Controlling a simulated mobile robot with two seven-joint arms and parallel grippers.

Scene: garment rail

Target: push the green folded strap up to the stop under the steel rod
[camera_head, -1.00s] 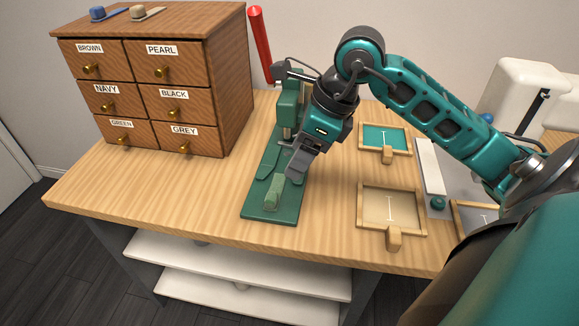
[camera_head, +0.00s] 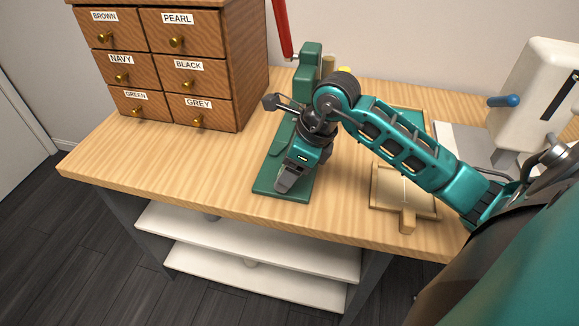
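The green press (camera_head: 311,62) stands upright on the table, and its flat green base (camera_head: 265,187) reaches toward the table's front edge. My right arm comes in from the right, and its gripper (camera_head: 285,184) points down over the front end of this base. The gripper covers the place where the green folded strap lay, so I cannot see the strap. The steel rod and the stop are also hidden behind my arm. Whether the fingers are open, shut or touching the strap does not show. My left gripper is not in view.
A wooden cabinet (camera_head: 166,57) of labelled drawers stands at the back left. A red lever (camera_head: 282,30) rises behind the press. A wood-framed tray (camera_head: 383,201) sits to the right, partly under my arm. A white machine (camera_head: 530,90) is at the far right. The front left tabletop is clear.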

